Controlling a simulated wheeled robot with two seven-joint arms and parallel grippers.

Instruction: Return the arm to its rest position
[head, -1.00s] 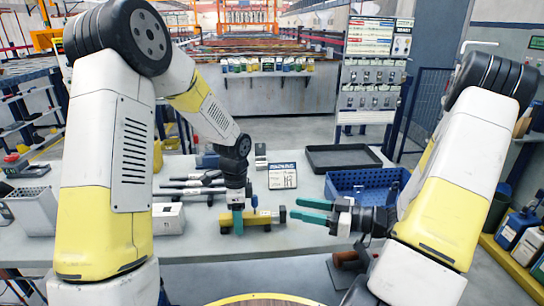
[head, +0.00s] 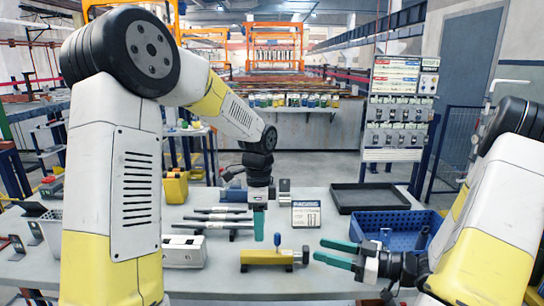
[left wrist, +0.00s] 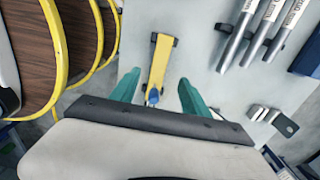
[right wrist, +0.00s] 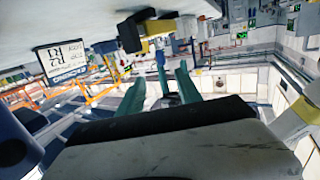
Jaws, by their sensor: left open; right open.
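My left gripper (head: 268,240) points down, open and empty, above a yellow block-like fixture (head: 267,257) with dark ends on the table. In the left wrist view the fixture (left wrist: 158,62) shows between and beyond the spread teal fingers (left wrist: 159,82), apart from them. A small blue-topped knob (head: 305,250) stands at the fixture's right end in the head view. My right gripper (head: 322,251) is open and empty over the table's front right, its fingers pointing left. Its spread fingers also show in the right wrist view (right wrist: 172,60).
The grey table (head: 240,284) carries a blue crate (head: 398,228), a black tray (head: 370,198), a small sign (head: 306,215), dark-grey rods (head: 215,218) and a white box (head: 184,252). A tool board (head: 398,110) stands behind. The table's front middle is clear.

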